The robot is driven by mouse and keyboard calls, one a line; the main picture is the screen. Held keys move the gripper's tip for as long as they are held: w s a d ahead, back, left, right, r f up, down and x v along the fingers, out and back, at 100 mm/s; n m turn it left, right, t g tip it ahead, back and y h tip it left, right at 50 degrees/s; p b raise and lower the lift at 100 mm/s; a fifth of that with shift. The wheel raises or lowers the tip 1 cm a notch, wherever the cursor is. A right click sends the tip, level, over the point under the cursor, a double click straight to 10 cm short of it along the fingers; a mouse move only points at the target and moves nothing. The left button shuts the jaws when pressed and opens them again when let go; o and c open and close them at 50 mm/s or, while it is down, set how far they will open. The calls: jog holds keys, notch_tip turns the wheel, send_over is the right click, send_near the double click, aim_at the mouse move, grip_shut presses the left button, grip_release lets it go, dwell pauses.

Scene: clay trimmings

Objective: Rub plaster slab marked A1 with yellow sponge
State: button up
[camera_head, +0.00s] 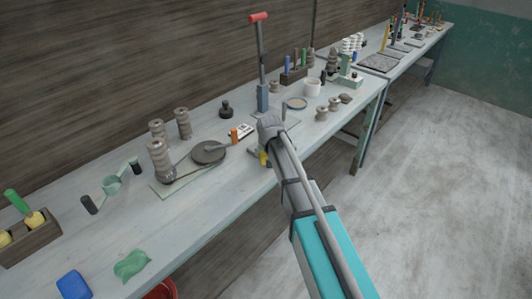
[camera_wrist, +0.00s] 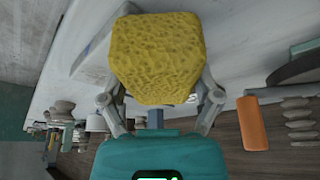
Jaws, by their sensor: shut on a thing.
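My gripper (camera_wrist: 160,88) is shut on the yellow sponge (camera_wrist: 155,50), which fills the middle of the wrist view. In the head view my gripper (camera_head: 265,148) is over the front edge of the near bench, and only a sliver of the sponge (camera_head: 263,159) shows. A pale slab (camera_wrist: 92,55) lies behind the sponge in the wrist view, partly covered by it. I cannot read an A1 mark on it, nor tell whether the sponge touches it. A small white piece with dark marks (camera_head: 241,131) lies behind my gripper in the head view; its marks are too small to read.
An orange-handled tool (camera_wrist: 253,123) is close at the right in the wrist view. On the bench (camera_head: 215,205), a dark round disc (camera_head: 208,152), stacked grey pieces (camera_head: 160,160) and a red-topped upright post (camera_head: 262,60) stand near my arm.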

jog(key=shift+f, duration=0.25)
jog(key=shift+w, duration=0.1)
jog(key=shift+w+d+r, duration=0.15)
jog(key=shift+w+d, duration=0.95)
jog(key=shift+w, duration=0.2)
jog(key=shift+w+d, duration=0.55)
jog(key=shift+w, duration=0.15)
jog(key=shift+w+d, duration=0.5)
jog(key=shift+w, duration=0.2)
jog(key=shift+w+d, duration=1.15)
jog(key=shift+w, duration=0.2)
